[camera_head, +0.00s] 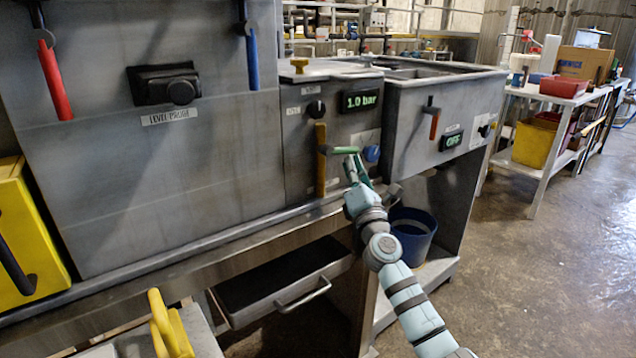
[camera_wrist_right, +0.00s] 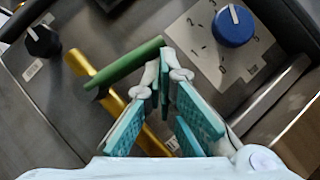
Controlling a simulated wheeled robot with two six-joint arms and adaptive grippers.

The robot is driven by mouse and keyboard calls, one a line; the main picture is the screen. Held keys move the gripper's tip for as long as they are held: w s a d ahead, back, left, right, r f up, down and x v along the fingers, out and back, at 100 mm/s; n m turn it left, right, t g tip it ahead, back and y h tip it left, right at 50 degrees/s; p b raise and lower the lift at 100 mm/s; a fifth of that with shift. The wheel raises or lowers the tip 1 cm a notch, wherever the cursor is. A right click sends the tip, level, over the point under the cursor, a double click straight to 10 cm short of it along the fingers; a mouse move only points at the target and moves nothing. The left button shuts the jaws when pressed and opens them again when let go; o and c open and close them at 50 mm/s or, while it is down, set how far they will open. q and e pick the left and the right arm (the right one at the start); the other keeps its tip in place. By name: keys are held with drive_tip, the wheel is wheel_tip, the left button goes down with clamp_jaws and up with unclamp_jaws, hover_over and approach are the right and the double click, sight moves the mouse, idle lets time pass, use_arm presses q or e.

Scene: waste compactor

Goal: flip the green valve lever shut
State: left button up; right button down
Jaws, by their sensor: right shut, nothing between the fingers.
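The green valve lever (camera_head: 343,150) sticks out roughly level to the right from the upright brass pipe (camera_head: 320,172) on the grey panel. In the right wrist view the green lever (camera_wrist_right: 122,66) lies across the brass pipe (camera_wrist_right: 110,92), its free end close to my fingertips. My right gripper (camera_head: 352,163) is shut with nothing between its fingers, just below and beside the lever's free end. In the wrist view its fingertips (camera_wrist_right: 164,62) are together beside that end; I cannot tell whether they touch it. My left gripper is not in view.
A blue knob (camera_head: 371,153) sits right of the lever and a black knob (camera_head: 315,109) above it. The display (camera_head: 360,101) reads 1.0 bar. A blue bucket (camera_head: 412,232) stands below. An open drawer (camera_head: 285,285) juts out lower left. The floor at right is clear.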

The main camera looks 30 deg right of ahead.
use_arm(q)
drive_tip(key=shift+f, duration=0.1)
